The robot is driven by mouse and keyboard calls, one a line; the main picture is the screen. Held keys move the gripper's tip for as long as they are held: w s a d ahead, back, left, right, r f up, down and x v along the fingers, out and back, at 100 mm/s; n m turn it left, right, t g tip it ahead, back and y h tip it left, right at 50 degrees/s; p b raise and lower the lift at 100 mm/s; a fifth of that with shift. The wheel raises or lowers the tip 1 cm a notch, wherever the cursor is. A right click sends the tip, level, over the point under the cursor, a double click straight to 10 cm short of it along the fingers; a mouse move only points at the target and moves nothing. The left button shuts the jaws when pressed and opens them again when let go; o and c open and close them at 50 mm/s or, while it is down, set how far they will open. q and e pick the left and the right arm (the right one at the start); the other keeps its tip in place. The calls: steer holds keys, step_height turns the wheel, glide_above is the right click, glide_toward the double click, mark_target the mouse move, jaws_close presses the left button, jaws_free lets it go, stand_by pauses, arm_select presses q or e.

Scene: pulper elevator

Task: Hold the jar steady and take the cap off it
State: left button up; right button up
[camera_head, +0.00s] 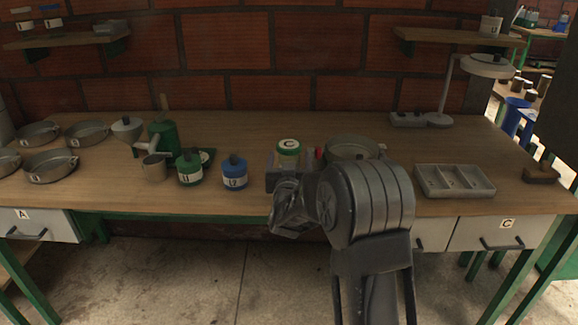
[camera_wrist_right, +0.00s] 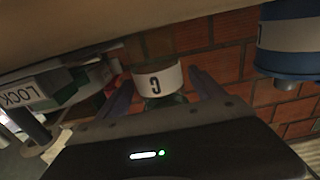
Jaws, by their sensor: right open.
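The jar marked C (camera_head: 288,153) stands upright on the table, at the middle of the head view. Its top looks green and pale, and its front is partly hidden by my right arm. In the right wrist view, which looks upside down, the white label with the C (camera_wrist_right: 158,82) shows with green below it and a brownish part above. My right gripper (camera_wrist_right: 165,92) is open, with one finger on each side of the jar in that view. Contact cannot be told. My left gripper is not in view.
A blue jar marked 12 (camera_head: 235,175) and a green jar marked 11 (camera_head: 188,170) stand left of the jar. A round metal pan (camera_head: 352,147) is to its right, and a sectioned tray (camera_head: 455,181) farther right. A box lettered LOCK (camera_wrist_right: 30,92) shows beside it.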

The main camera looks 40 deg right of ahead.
steer(key=c, duration=1.6)
steer(key=shift+r, duration=0.15)
step_height(320, 180, up, 10)
steer(key=shift+f+p, duration=0.1)
steer(key=shift+p, duration=0.9)
steer(key=o, duration=1)
steer(key=shift+c, duration=0.2)
jaws_close()
